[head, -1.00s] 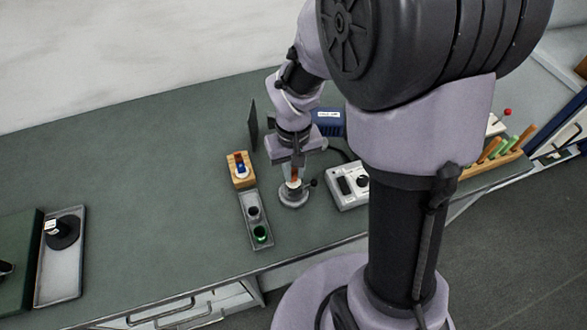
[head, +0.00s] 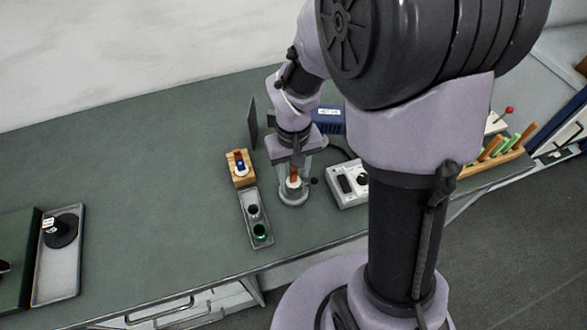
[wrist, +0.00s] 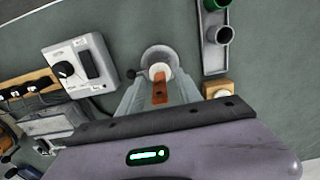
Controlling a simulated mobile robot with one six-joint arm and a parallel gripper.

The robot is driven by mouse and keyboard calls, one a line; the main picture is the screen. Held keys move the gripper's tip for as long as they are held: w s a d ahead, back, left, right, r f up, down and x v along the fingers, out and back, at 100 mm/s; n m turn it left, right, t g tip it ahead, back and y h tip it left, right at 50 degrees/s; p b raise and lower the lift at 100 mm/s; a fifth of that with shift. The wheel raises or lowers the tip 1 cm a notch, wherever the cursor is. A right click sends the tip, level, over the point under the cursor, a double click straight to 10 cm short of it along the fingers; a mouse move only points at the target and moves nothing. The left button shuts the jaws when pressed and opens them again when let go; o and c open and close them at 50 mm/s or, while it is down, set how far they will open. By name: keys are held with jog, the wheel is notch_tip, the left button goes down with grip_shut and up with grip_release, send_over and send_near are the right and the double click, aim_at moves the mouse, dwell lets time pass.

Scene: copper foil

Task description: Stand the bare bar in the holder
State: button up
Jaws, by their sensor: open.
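A copper-brown bar (head: 293,174) stands upright at the round grey holder (head: 293,198), with a white piece around its lower part. In the wrist view the bar (wrist: 160,90) shows end-on, with the white piece and the holder's grey rim (wrist: 158,52) beyond it. My gripper (head: 294,181) is open, pointing down, with one finger on each side of the bar. The fingertips reach down close to the holder. The bar's foot inside the holder is hidden.
A white box with a dark knob (head: 348,188) stands right of the holder. A narrow grey tray (head: 246,218) with a dark cup and a green cup lies to the left, below a wooden block (head: 240,178). A dark upright plate (head: 252,123) stands behind.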

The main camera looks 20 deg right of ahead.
notch_tip(320, 180, up, 18)
jog(key=p, duration=0.6)
jog(key=shift+f+p, duration=0.25)
jog(key=shift+p, duration=0.15)
jog(key=o, duration=0.3)
jog(key=shift+r+p, duration=1)
notch_tip(320, 180, up, 7)
jog(key=p, duration=0.6)
jog(key=shift+f, duration=0.1)
